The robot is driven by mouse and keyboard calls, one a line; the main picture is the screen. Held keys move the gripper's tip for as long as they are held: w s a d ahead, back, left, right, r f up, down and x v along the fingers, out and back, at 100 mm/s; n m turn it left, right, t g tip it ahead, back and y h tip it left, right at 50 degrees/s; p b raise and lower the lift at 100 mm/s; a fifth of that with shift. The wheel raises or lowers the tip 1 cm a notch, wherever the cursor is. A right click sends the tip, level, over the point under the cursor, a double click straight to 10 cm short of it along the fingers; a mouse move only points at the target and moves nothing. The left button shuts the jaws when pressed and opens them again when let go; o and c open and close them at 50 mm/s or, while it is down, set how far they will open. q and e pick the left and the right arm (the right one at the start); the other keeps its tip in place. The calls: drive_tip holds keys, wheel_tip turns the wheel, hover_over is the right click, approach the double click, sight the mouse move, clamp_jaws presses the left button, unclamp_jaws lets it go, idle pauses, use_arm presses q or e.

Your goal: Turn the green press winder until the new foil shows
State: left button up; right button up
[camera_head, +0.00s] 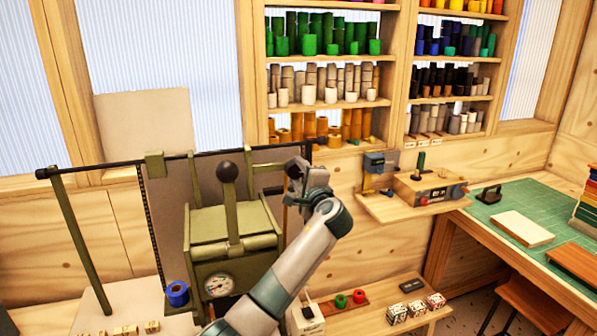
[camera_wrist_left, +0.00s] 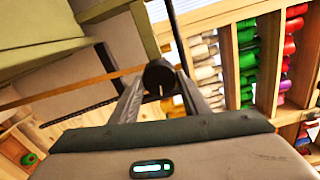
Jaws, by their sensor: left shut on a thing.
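The olive-green press (camera_head: 232,222) stands at the left centre, with a round dial on its front and a dark ball-topped lever rising above it. My left gripper (camera_head: 299,176) is at the right side of the press's top frame. In the left wrist view its two fingers (camera_wrist_left: 160,92) are shut on a dark round knob (camera_wrist_left: 159,75), which looks like the winder's handle. The head view hides most of that knob behind the gripper. A thin orange-gold strip (camera_wrist_left: 75,92) runs past the fingers. I cannot tell which foil it is. My right gripper is out of view.
A blue roll (camera_head: 176,292) sits left of the dial. A low shelf (camera_head: 372,322) holds red and green rolls and patterned blocks. Shelves of foil rolls (camera_head: 325,80) line the back wall. A green-matted bench (camera_head: 540,205) is at the right.

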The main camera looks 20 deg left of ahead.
use_arm(q)
drive_tip(key=shift+f, duration=0.1)
drive_tip(key=o, duration=1)
drive_tip(key=shift+d, duration=0.1)
drive_tip(key=shift+o, duration=0.2)
drive_tip(key=shift+s+d, duration=0.1)
drive_tip(key=shift+s+d+b, duration=0.35)
drive_tip(key=shift+s+b, duration=0.1)
drive_tip(key=shift+s, duration=0.1)
drive_tip(key=b+v, duration=0.6)
drive_tip(key=v, duration=0.9)
drive_tip(key=shift+s+d, duration=0.3)
